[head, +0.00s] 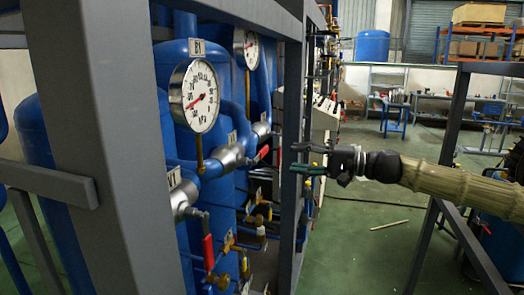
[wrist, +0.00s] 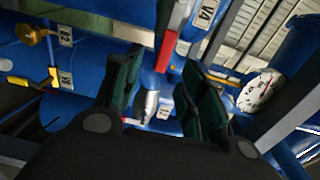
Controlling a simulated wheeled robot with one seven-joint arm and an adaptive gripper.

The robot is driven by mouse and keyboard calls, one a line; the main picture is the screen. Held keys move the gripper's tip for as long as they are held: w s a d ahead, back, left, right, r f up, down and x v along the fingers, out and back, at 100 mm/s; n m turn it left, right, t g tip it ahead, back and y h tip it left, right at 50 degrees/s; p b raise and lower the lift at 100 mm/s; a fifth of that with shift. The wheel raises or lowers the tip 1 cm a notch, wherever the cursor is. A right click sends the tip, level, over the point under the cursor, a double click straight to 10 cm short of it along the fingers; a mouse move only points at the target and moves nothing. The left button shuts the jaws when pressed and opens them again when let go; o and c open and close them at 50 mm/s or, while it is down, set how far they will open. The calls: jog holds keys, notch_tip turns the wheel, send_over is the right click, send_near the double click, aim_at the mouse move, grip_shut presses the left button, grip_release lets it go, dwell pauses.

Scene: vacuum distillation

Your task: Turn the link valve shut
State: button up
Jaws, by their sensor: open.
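My gripper (head: 302,157) is open and empty in the head view, reaching left toward the grey frame post. In the wrist view its dark green finger pads (wrist: 158,78) stand apart. A red valve handle (wrist: 166,50) shows ahead of the gap between them, beside a tag that seems to read V4. I cannot tell whether the fingers touch it. The head view shows a red lever (head: 262,154) on a silver valve body, left of the gripper behind the post, and another red lever (head: 208,251) lower and nearer. Which one is the link valve cannot be told.
A grey post (head: 291,120) stands close to my gripper. A round gauge (head: 194,96) sits on the blue pipework. Brass valves (head: 228,243) lie below. Another gauge (wrist: 261,91) is at right in the wrist view. Green floor (head: 365,240) is open at right.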

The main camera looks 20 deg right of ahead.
aim_at(266, 152)
jog(key=shift+r+p+x, duration=0.2)
jog(key=shift+p+x, duration=0.45)
jog(key=shift+x, duration=1.95)
jog(key=shift+r+p+x, duration=0.2)
jog(key=shift+p+x, duration=0.4)
jog(key=shift+x, duration=2.05)
jog(key=shift+c, duration=0.5)
grip_shut()
